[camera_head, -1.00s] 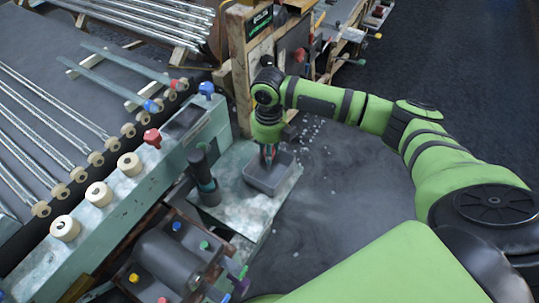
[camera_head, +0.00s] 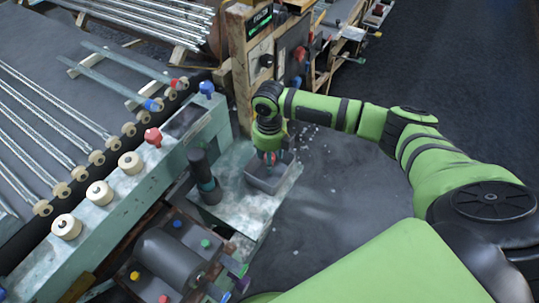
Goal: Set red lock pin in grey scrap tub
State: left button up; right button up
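The grey scrap tub (camera_head: 284,180) sits on a pale metal plate near the middle of the view. A red pin with a knobbed head (camera_head: 152,137) stands on the grey-green rail left of the tub. A smaller red piece (camera_head: 175,84) is farther back by the rollers. My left gripper is not in view.
A dark upright cylinder (camera_head: 203,171) stands close left of the tub. A blue pin (camera_head: 206,88) stands at the rail's far end. A wooden post with a control panel (camera_head: 262,60) rises just behind my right gripper. Dark floor (camera_head: 340,210) to the right is open.

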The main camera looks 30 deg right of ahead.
notch_tip(320, 180, up, 12)
jog(key=b, duration=0.1)
jog(key=shift+r, duration=0.2)
dwell(0.3)
